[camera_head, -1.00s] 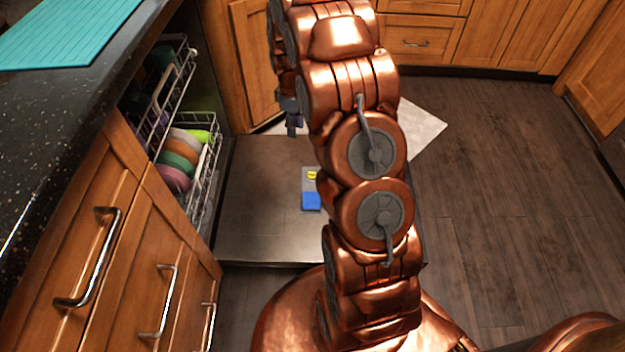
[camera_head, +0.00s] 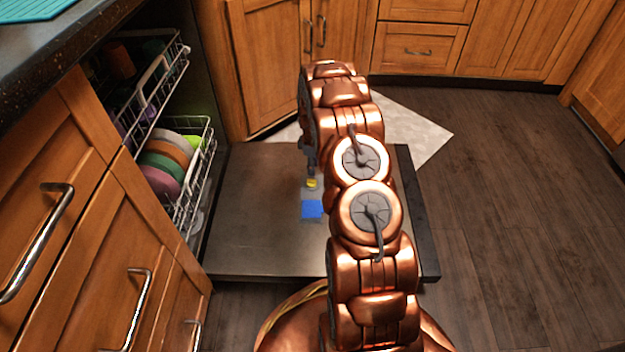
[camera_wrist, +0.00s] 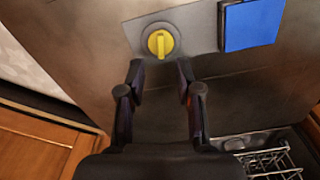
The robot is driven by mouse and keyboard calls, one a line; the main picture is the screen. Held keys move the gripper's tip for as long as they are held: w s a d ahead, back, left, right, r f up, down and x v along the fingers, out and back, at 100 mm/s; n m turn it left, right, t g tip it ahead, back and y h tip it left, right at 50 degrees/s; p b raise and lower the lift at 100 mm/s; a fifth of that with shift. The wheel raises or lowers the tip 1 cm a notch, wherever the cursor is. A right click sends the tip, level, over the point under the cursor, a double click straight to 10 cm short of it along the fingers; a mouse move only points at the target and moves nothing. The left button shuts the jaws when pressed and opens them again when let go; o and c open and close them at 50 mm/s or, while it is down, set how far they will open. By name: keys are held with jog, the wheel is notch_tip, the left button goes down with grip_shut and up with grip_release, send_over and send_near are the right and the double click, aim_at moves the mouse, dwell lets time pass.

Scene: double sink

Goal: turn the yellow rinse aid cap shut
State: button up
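The yellow rinse aid cap (camera_wrist: 160,43) sits on a grey plate (camera_wrist: 196,28) in the dishwasher door. It is round with a raised grip bar, which stands roughly upright in the wrist view. In the head view the cap (camera_head: 312,183) shows just below my gripper (camera_head: 310,160), partly hidden by it. In the wrist view my gripper (camera_wrist: 160,68) is open, its two fingertips either side of and just short of the cap, with nothing between them. I cannot tell whether either finger touches the cap.
A blue detergent lid (camera_head: 312,209) sits beside the cap on the open dishwasher door (camera_head: 255,235). The racks (camera_head: 190,190) with several plates stand at the left. Cabinets (camera_head: 265,60) stand behind. The floor (camera_head: 490,200) on the right is clear.

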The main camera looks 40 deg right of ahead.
aim_at(313, 180)
notch_tip(313, 180, down, 6)
jog(key=shift+f+b, duration=0.25)
jog(key=shift+b, duration=0.8)
grip_shut()
